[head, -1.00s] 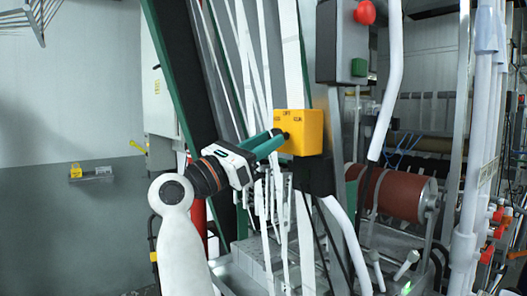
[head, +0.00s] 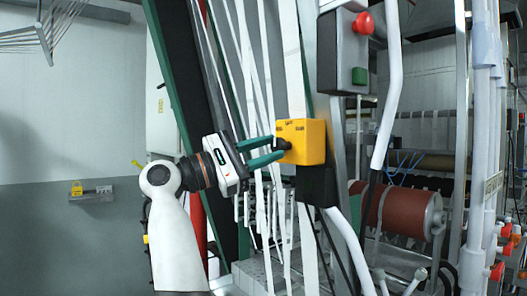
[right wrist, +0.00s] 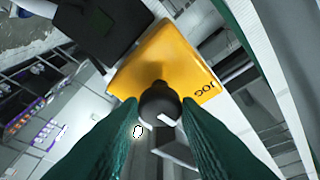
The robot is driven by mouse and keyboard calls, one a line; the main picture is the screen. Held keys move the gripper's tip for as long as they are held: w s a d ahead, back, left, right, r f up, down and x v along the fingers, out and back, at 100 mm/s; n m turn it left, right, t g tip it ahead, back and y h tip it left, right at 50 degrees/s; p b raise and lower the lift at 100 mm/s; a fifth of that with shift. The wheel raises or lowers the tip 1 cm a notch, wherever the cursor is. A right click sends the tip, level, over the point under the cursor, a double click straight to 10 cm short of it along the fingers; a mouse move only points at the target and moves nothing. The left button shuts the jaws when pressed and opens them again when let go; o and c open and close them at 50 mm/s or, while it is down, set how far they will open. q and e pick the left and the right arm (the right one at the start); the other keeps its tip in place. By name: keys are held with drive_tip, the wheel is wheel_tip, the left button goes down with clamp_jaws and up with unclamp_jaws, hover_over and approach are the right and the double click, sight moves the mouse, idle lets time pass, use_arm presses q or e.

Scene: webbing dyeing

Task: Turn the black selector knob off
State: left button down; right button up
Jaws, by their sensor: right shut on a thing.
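The black selector knob (head: 284,144) sticks out of the left face of a yellow box (head: 312,142). In the right wrist view the knob (right wrist: 158,101) is between my two green fingertips, with a pale mark on its near end. The yellow box (right wrist: 165,62) is behind it, and the label "JOG" reads near its right edge. My right gripper (head: 279,152) comes from the left and is shut on the knob. The fingers partly hide the knob's sides, and I cannot tell which label it points to. My left gripper is not in view.
Above the yellow box is a grey box (head: 341,52) with a red button (head: 363,23) and a green button (head: 359,75). White webbing strips (head: 293,62) hang close behind my gripper. A white pipe (head: 386,100) and a red-brown roller (head: 392,206) stand to the right.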

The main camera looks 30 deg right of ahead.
drive_tip(key=shift+r, duration=0.1)
idle(0.3)
drive_tip(key=o, duration=0.8)
drive_tip(key=shift+d, duration=0.15)
drive_tip(key=shift+o, duration=0.9)
drive_tip(key=shift+w+d, duration=0.1)
drive_tip(key=shift+d, duration=0.15)
drive_tip(key=b+v, duration=0.2)
drive_tip(key=v, duration=1)
drive_tip(key=shift+b, duration=0.3)
